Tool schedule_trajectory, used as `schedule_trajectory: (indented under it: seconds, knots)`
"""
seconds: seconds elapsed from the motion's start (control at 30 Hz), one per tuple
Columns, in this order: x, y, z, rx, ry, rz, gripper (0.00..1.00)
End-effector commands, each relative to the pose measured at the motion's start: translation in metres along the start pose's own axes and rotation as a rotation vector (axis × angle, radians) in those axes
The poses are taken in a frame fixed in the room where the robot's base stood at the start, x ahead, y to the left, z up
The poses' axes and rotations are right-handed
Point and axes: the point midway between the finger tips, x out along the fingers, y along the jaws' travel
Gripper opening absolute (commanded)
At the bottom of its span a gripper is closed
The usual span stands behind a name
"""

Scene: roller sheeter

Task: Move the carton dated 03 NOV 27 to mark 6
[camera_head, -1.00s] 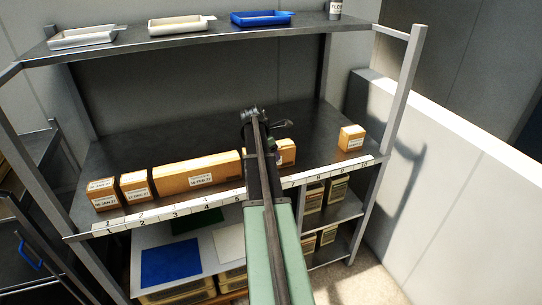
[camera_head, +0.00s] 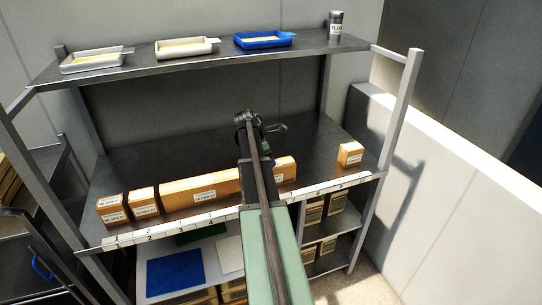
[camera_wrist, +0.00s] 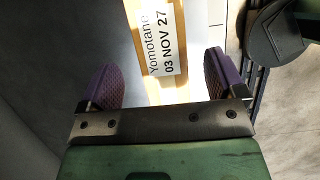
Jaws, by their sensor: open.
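A light carton (camera_wrist: 160,40) with a white label reading "Yomotane 03 NOV 27" shows in the wrist view. It lies between the two purple finger pads of my gripper (camera_wrist: 160,84), with a gap on each side. My gripper is open and holds nothing. In the head view my arm reaches over the middle shelf and hides the fingers. A carton (camera_head: 288,172) partly behind my arm there is probably the same one; its date is too small to read. The numbered mark strip (camera_head: 196,226) runs along the shelf's front edge; my arm covers its middle, around mark 6.
A long carton (camera_head: 180,192) and two small cartons, one (camera_head: 144,202) beside it, stand to the left. Another small carton (camera_head: 350,154) stands at the right. Trays, one blue (camera_head: 264,40), and a canister (camera_head: 335,24) are on the top shelf. A low wall (camera_head: 450,170) bounds the right.

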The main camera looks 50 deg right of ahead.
Motion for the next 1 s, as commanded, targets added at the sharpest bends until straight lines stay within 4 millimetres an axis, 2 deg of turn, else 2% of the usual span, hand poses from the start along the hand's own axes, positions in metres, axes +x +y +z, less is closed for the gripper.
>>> schedule_trajectory:
  seconds: [0.03, 0.13, 0.23, 0.47, 0.53, 0.57, 0.63, 0.67, 0.7, 0.73, 0.77, 0.8, 0.87, 0.9, 1.0]
  knots:
    - [-0.027, 0.0, 0.005, -0.001, 0.0, 0.0, 0.89]
    - [-0.044, 0.0, 0.004, -0.001, 0.0, -0.001, 0.89]
    - [-0.05, 0.0, 0.002, 0.0, 0.0, -0.001, 0.89]
    - [-0.047, -0.001, -0.002, 0.002, 0.001, 0.0, 0.89]
    - [-0.052, -0.005, -0.015, 0.022, 0.009, 0.006, 0.89]
    - [-0.057, -0.01, -0.028, 0.042, 0.018, 0.012, 0.89]
    - [-0.074, -0.028, -0.074, 0.122, 0.053, 0.03, 0.89]
    - [-0.084, -0.04, -0.101, 0.17, 0.076, 0.037, 0.89]
    - [-0.098, -0.06, -0.139, 0.244, 0.111, 0.044, 0.89]
    - [-0.109, -0.079, -0.169, 0.306, 0.141, 0.045, 0.89]
    - [-0.12, -0.1, -0.199, 0.373, 0.172, 0.04, 0.89]
    - [-0.134, -0.131, -0.236, 0.464, 0.214, 0.025, 0.89]
    - [-0.152, -0.181, -0.284, 0.597, 0.271, -0.012, 0.89]
    - [-0.162, -0.213, -0.309, 0.68, 0.301, -0.043, 0.89]
    - [-0.178, -0.28, -0.351, 0.85, 0.346, -0.125, 0.89]
